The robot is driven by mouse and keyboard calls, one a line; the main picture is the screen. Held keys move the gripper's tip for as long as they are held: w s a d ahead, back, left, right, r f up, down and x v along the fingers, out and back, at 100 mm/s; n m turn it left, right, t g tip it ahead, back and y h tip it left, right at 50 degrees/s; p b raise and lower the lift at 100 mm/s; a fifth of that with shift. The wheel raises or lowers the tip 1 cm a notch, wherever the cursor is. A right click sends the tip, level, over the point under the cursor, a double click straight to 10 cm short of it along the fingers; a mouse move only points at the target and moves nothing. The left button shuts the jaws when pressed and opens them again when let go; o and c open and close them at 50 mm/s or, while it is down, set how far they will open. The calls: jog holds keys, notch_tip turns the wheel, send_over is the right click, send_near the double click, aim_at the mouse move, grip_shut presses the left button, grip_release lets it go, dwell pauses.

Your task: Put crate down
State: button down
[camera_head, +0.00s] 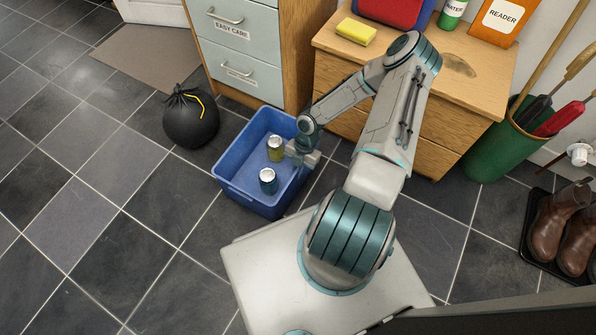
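The blue crate (242,201) is left of my arm, upright, close to the wooden drawer units. Two cans stand inside it: a yellow-green one (275,150) and a dark blue one with a light top (267,182). My gripper (300,156) is at the crate's right-hand rim, pointing down. My wrist and hand hide part of that rim and the fingertips. I cannot tell whether the fingers are shut on the rim or open around it. Whether the crate's base touches the floor is also unclear.
A black tied bag (191,118) stands left of the crate. Drawer units (243,48) and a wooden chest (432,135) stand behind. A green bin (490,150) and brown boots (560,225) are at right. Dark tiled floor (110,210) is clear at left.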

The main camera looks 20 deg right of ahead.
jog(key=c, duration=1.6)
grip_release()
jog(key=shift+c, duration=0.2)
